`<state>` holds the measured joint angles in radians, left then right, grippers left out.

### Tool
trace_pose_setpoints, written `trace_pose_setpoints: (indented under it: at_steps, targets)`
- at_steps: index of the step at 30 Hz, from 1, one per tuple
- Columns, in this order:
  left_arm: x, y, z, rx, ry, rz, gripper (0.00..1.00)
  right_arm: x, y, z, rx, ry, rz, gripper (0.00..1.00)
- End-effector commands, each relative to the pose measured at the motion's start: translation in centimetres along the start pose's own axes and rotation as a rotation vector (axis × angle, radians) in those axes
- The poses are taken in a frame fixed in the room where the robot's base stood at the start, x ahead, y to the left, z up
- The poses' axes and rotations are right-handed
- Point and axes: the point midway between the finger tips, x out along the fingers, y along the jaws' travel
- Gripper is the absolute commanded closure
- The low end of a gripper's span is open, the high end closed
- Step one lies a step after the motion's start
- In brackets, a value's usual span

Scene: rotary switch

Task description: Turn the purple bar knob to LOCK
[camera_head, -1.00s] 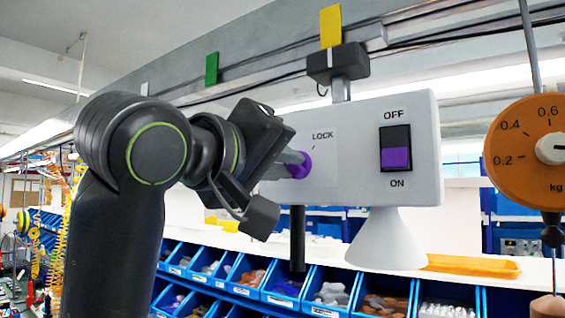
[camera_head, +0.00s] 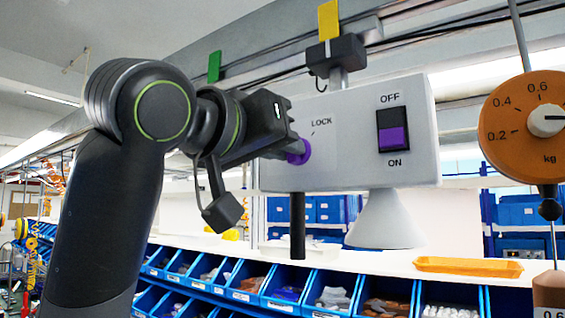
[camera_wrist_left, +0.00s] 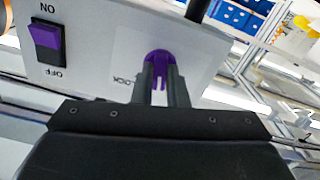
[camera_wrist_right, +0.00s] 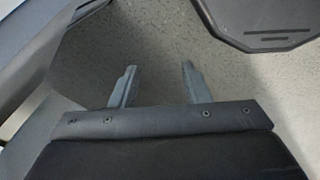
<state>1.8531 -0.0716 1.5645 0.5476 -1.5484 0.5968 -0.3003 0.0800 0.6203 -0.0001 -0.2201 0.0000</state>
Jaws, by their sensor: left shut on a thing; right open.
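The purple bar knob (camera_head: 303,151) sits on the front of the white switch box (camera_head: 350,165), below and left of the printed word LOCK (camera_head: 320,121) and its short tick. My left gripper (camera_head: 291,150) is shut on the knob from the left. In the left wrist view, its two fingers (camera_wrist_left: 161,88) stand on either side of the purple knob (camera_wrist_left: 158,57). The fingers hide part of the bar, so I cannot tell exactly where it points. My right gripper (camera_wrist_right: 160,85) is open and empty above a grey speckled floor.
A purple rocker switch (camera_head: 393,138) marked OFF and ON is on the same box, right of the knob. A black rod (camera_head: 298,225) hangs below the box. An orange dial scale (camera_head: 522,127) hangs at the right. Blue bins (camera_head: 335,290) line the shelf below.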

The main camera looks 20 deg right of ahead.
Motion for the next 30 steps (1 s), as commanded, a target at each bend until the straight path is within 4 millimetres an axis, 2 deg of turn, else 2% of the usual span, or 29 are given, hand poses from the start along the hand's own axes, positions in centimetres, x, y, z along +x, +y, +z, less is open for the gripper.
trace_pose_setpoints:
  at_steps: [1, 12, 30]
  targets:
    - [0.0, -0.1, 0.4, 0.043, -0.002, -0.001, 1.00, 0.7, -0.1, 0.1, 0.000, 0.000, 0.000, 0.57]
    - [0.0, -0.1, 0.3, 0.394, -0.004, 0.000, 1.00, 2.7, -0.2, 0.3, 0.000, 0.000, 0.000, 0.57]
    - [0.0, -0.1, 0.1, 0.889, -0.004, 0.002, 1.00, 4.3, -0.4, 0.4, 0.000, 0.000, 0.000, 0.57]
